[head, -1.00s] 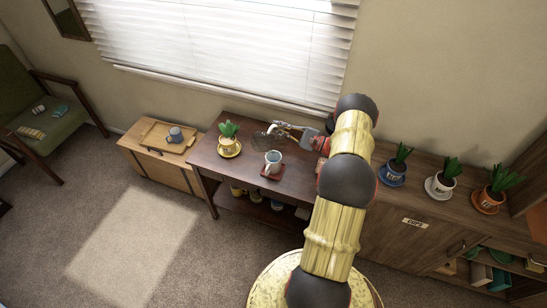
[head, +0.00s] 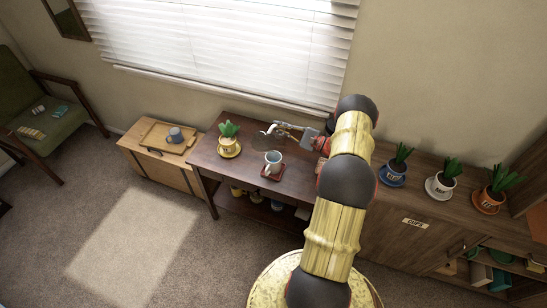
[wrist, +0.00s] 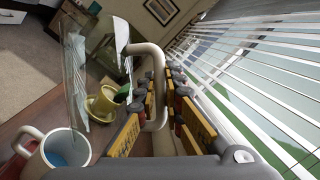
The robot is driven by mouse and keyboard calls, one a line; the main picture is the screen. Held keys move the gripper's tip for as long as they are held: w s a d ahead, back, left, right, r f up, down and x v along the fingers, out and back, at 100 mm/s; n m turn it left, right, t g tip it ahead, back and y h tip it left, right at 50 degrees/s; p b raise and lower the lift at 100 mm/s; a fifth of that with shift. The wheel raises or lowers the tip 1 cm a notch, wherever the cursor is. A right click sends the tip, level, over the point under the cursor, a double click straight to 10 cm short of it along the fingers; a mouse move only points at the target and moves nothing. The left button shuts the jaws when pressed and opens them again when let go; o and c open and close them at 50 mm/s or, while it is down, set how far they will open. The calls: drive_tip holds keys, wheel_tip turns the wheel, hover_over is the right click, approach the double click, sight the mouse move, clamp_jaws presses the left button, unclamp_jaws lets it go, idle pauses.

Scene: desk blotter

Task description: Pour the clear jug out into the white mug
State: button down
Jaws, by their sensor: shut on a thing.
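The clear jug (head: 263,140) is see-through and hard to make out in the head view. In the wrist view its glass wall (wrist: 76,75) and pale beige handle (wrist: 157,72) show. My gripper (head: 283,127) is shut on the handle; its yellow-marked fingers (wrist: 157,95) lie on both sides of it in the wrist view. The white mug (head: 273,158) stands upright on a dark red coaster, just in front of the jug. The mug is at lower left in the wrist view (wrist: 38,157), with blue inside. I cannot tell the jug's exact tilt or its contents.
A plant in a yellow pot (head: 226,145) stands on a yellow saucer left of the mug. A low wooden chest (head: 165,172) with a tray and grey-blue mug (head: 175,134) is further left. Several potted plants line the right cabinet. A window with blinds (head: 220,45) is behind.

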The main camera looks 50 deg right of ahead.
sight(270, 132)
drive_tip(key=a+n, duration=0.1)
drive_tip(key=a+n+g+p, duration=0.1)
drive_tip(key=a, duration=0.1)
drive_tip(key=a+r+n, duration=0.1)
drive_tip(key=a, duration=0.1)
drive_tip(key=shift+w+n+g, duration=0.15)
drive_tip(key=shift+n+g, duration=0.15)
drive_tip(key=shift+n, duration=0.1)
drive_tip(key=shift+f, duration=0.2)
